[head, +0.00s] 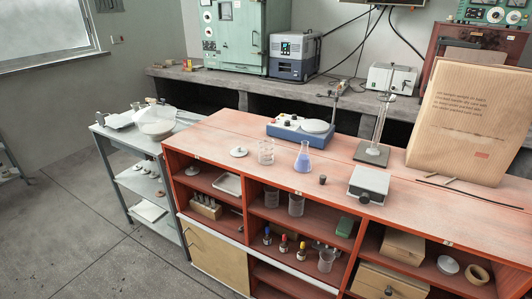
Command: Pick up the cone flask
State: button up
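The cone flask (303,160) stands upright on the red-topped wooden bench (225,137). It is clear glass with a narrow neck and blue-violet liquid in its lower part. A glass beaker (265,152) stands to its left, apart from it. A small dark stopper-like piece (322,180) lies to its front right. My gripper is not in view, so its state and its place relative to the flask do not show.
A blue stirrer-like device (298,133) with a white plate sits behind the flask. A glass column on a stand (378,132), a grey box device (369,184) and a large cardboard box (468,125) are to the right. The bench's left end is clear.

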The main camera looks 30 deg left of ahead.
aim_at(303, 165)
jog(key=u, duration=2.05)
jog(key=i, duration=1.1)
jog(key=z, duration=2.6)
